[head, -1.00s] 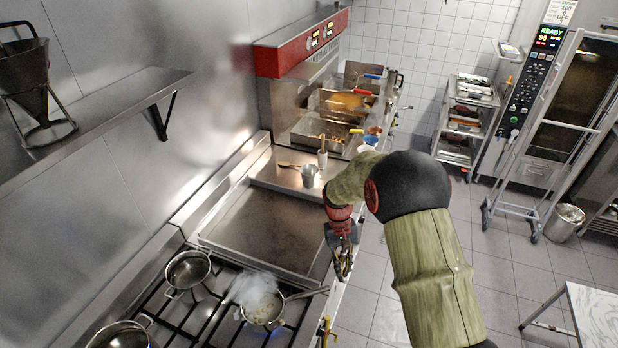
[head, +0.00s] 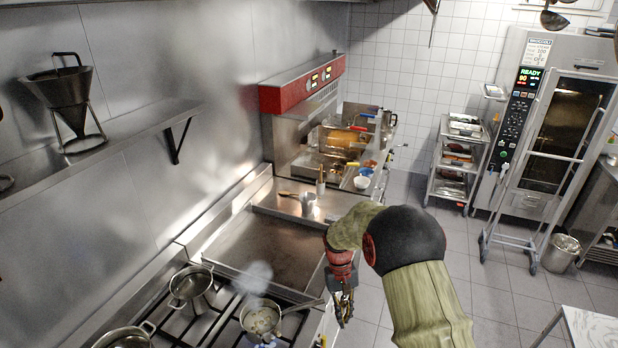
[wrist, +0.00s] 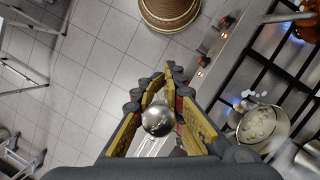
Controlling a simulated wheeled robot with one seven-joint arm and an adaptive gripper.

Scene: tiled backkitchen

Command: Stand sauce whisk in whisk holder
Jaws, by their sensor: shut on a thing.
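My gripper (head: 344,305) hangs over the front edge of the cooking line, to the right of the flat griddle. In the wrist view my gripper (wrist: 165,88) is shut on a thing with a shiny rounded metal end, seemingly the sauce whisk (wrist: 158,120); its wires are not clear. In the head view the held thing is too small and dark to make out. A small metal cup (head: 309,204), possibly the whisk holder, stands on the steel surface beyond the griddle, apart from my gripper. A slim upright thing with a pale handle (head: 320,181) stands just behind it.
A steaming saucepan (head: 262,322) sits on the burners left of my gripper, its handle reaching toward me. Other pots (head: 190,287) stand on the stove. The griddle (head: 270,245) is bare. Fryers (head: 345,140) stand beyond.

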